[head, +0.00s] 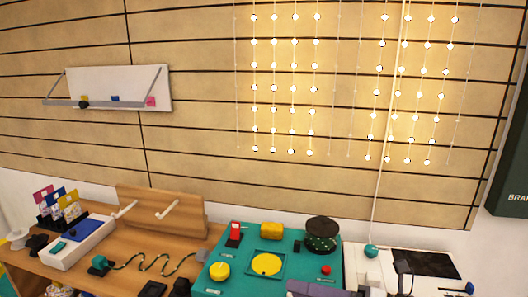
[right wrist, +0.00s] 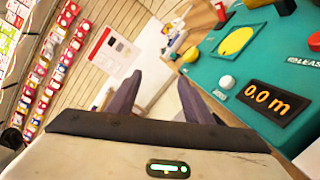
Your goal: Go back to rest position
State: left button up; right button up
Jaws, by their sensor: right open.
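My right gripper shows in the right wrist view (right wrist: 160,78), its two purple-grey fingers apart with nothing between them. In the head view a purple-grey part of it (head: 325,289) shows at the bottom edge, in front of the teal panel (head: 215,273); the rest is cut off. In the wrist view the fingers point past the teal panel's left side (right wrist: 208,62). My left gripper is not in view.
The panel carries a yellow disc (head: 266,264), a dark round lid (head: 321,234) and a display reading 0.0 m (right wrist: 270,102). A wooden bench (head: 105,274) with a wavy track stands left. A wall shelf (head: 120,103) hangs above. Red-and-white items (right wrist: 50,65) line a rack.

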jog(key=s+d+f+m+h+p, duration=0.1)
jog(key=s+d+f+m+h, duration=0.1)
jog(key=s+f+m+h, duration=0.2)
jog(key=s+d+f+m+t+h+p, duration=0.1)
jog(key=s+f+m+h, duration=0.3)
jog(key=s+f+m, duration=0.6)
jog(key=s+d+f+m+h+p, duration=0.3)
jog(key=s+f+m, duration=0.4)
jog(key=m, duration=1.4)
jog(key=shift+s+d+f+m+t+h, duration=0.15)
jog(key=shift+s+d+m+t+h, duration=0.25)
jog(key=shift+s+h, duration=0.55)
jog(key=shift+w+d, duration=0.1)
jog(key=shift+w, duration=0.1)
